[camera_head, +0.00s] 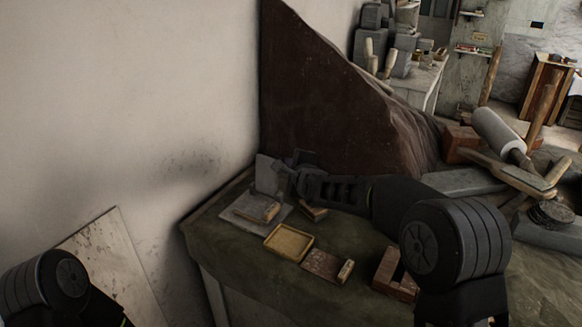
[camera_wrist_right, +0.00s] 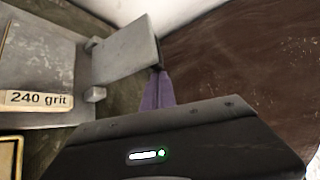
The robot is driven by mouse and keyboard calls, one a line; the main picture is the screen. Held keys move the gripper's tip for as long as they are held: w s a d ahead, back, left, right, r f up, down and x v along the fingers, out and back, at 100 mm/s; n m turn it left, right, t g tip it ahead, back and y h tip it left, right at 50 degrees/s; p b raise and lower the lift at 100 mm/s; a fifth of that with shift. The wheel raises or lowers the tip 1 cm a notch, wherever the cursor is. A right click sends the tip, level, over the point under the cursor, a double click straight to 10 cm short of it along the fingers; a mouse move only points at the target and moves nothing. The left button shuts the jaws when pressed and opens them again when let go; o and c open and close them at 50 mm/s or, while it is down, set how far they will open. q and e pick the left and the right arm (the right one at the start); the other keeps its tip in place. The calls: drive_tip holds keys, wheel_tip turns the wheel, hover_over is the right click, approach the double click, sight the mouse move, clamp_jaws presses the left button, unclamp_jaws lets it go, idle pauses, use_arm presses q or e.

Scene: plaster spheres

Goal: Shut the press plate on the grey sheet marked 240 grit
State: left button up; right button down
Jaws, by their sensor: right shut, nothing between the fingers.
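The press plate (camera_head: 268,175) is a grey flap standing raised at the back edge of its grey base (camera_head: 243,214). In the right wrist view the plate (camera_wrist_right: 125,50) joins the base by two small hinge blocks. A cream label reading 240 grit (camera_wrist_right: 38,100) lies on the grey surface (camera_wrist_right: 45,60) left of the hinge. My right gripper (camera_head: 285,170) is right beside the plate; its narrow finger (camera_wrist_right: 158,90) shows by the plate's lower right corner, shut and empty. I cannot tell whether they touch. My left arm enters at lower left; its gripper is outside the view.
A yellow tray (camera_head: 289,242), a brown block (camera_head: 322,265) and a reddish-brown block (camera_head: 395,275) lie on the green-covered table (camera_head: 262,278). A large dark brown slab (camera_head: 330,100) stands behind the press. A pale wall is at the left.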

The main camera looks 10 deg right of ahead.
sight(272, 184)
drive_tip(key=s+a+n+t+b, duration=0.1)
drive_tip(key=s+n+t+b, duration=0.1)
drive_tip(key=b, duration=0.7)
drive_tip(key=s+a+n+t+b, duration=0.2)
drive_tip(key=n+t+b, duration=0.1)
drive_tip(key=b, duration=0.6)
drive_tip(key=s+a+n+t+y+b, duration=0.1)
drive_tip(key=s+a+n+t+b, duration=0.1)
drive_tip(key=b, duration=0.7)
drive_tip(key=shift+s+a+f, duration=0.15)
drive_tip(key=shift+s+f, duration=0.25)
drive_tip(key=shift+s, duration=0.1)
drive_tip(key=shift+s+a+b, duration=0.3)
drive_tip(key=shift+s+b, duration=0.05)
drive_tip(key=shift+b, duration=0.4)
drive_tip(key=shift+r, duration=0.1)
wheel_tip(272, 184, up, 10)
drive_tip(key=p, duration=0.3)
